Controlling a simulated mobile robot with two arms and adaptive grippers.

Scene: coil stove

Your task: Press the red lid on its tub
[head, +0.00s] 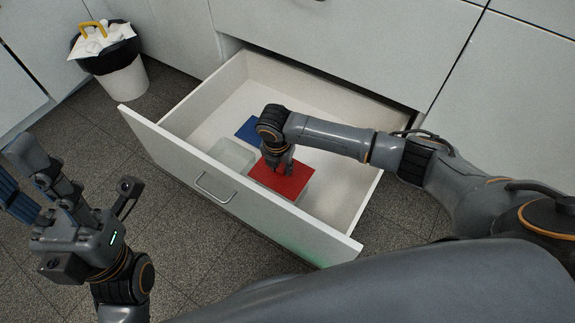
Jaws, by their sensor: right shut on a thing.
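The red lid (284,181) lies over a pale, clear tub (304,197) inside the open drawer. Only a strip of the tub shows below the lid, and I cannot tell whether the lid is seated all round. My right gripper (276,167) points down at the lid's far left part, shut, with its fingertips at the lid; what lies between them is hidden. My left gripper (50,190) is away from the drawer at the left, over the floor, with its fingers apart and nothing seen between them.
The white drawer (335,230) is pulled out, its front wall and handle towards me. A clear tub (232,154) and a blue lid (248,130) are also in it. A bin (126,80) with a black bag stands at the upper left.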

